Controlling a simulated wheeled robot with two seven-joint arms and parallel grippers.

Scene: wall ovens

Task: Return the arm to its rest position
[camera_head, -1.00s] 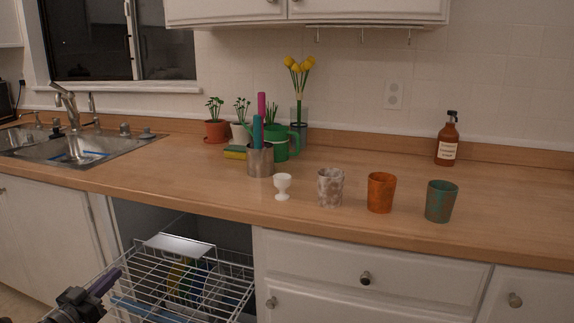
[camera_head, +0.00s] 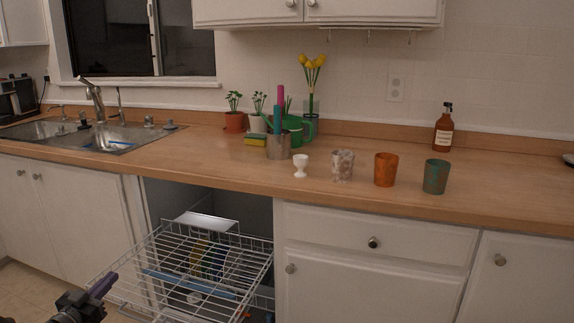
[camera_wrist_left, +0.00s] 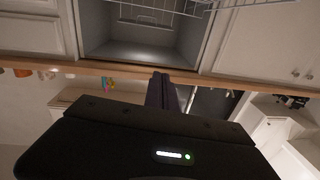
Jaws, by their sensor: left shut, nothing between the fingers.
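My left gripper (camera_head: 103,286) shows at the bottom left of the head view, dark with purplish fingers pressed together, and nothing is between them. It is beside the front left corner of the pulled-out dishwasher rack (camera_head: 176,262). In the left wrist view, my left gripper (camera_wrist_left: 163,90) points toward the wooden counter edge, and the picture is upside down. My right gripper is not in view.
The rack juts out from the open dishwasher bay. On the wooden counter (camera_head: 230,170) stand a white egg cup (camera_head: 300,166), a marbled cup (camera_head: 343,164), an orange cup (camera_head: 386,169), a teal cup (camera_head: 435,177) and a brown bottle (camera_head: 443,130). The sink (camera_head: 95,136) is at left.

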